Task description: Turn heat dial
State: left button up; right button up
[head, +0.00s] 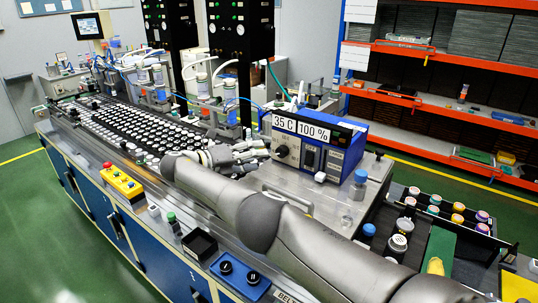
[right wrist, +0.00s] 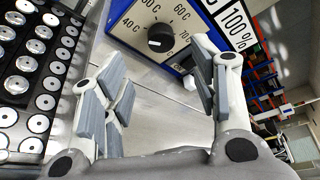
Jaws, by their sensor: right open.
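The heat dial (head: 282,151) is a black knob on the front of a blue and white heater box (head: 345,127). The box bears labels reading 35 C and 100 %. In the right wrist view the dial (right wrist: 161,38) shows with a white pointer mark and a temperature scale around it. My right gripper (head: 262,150) is open in front of the box. In the right wrist view its two grey-padded fingers (right wrist: 160,78) are spread wide, with the dial beyond and between them. Nothing is between the fingers, and they appear apart from the dial. My left gripper is not in view.
A conveyor (head: 115,122) with rows of round speaker parts lies to the left. A yellow button box (head: 121,182) sits on the bench's front edge. Dark trays of colored-top jars (head: 457,218) stand at the right. Orange shelves (head: 450,105) are behind.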

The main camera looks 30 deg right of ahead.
jog(key=shift+v, duration=1.95)
jog(key=shift+a, duration=0.1)
